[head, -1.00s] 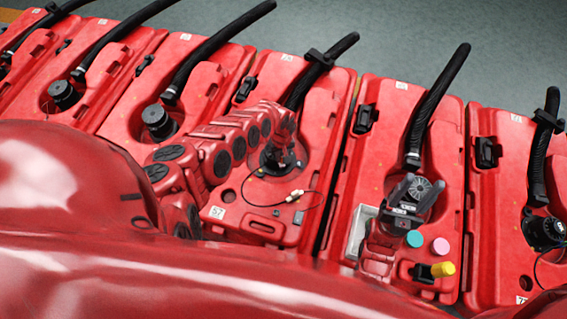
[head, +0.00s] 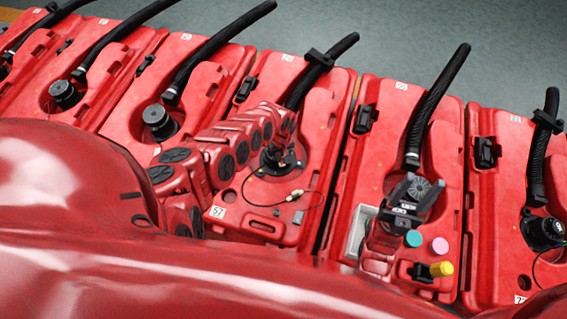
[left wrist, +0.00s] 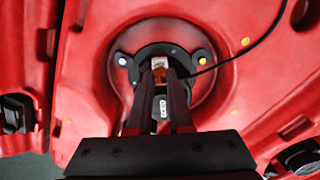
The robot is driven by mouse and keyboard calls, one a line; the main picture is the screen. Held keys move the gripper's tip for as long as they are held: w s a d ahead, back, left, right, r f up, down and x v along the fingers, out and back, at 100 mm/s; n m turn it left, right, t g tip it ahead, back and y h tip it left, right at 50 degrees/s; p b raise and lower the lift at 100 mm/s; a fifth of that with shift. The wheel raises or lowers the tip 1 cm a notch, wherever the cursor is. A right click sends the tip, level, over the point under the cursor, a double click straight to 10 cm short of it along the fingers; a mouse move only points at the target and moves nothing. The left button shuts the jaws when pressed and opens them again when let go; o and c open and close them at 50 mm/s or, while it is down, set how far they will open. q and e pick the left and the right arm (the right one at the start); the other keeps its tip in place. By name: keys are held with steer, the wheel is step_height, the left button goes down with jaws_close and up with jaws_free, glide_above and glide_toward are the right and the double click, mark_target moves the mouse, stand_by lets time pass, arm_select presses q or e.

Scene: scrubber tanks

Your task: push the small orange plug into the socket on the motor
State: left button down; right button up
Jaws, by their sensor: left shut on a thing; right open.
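My left gripper (left wrist: 159,80) is shut on the small orange plug (left wrist: 160,73), which shows between the fingertips in the left wrist view. The plug is over the round black motor (left wrist: 147,52) in the tank's recess. The fingers hide the socket, and I cannot tell whether the plug touches it or is inside it. In the head view my left gripper (head: 281,152) points down at this motor (head: 293,163); the plug cannot be made out there. My right gripper (head: 406,207) is open and empty, above the tank to the right.
A thin black cable (left wrist: 235,57) runs from the motor to the upper right. A pale connector (head: 297,193) lies on the tank. Black hoses (head: 320,72) rise from the tanks. Teal (head: 414,238), pink (head: 440,244) and yellow (head: 442,269) round pieces are near my right gripper.

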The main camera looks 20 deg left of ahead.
arm_select(q)
steer(key=shift+f, duration=0.2)
steer(key=shift+f+b, duration=0.75)
steer(key=shift+b, duration=0.05)
steer(key=shift+c, duration=1.4)
jaws_free()
step_height(320, 180, up, 9)
steer(key=p, duration=0.9)
steer(key=shift+f, duration=0.25)
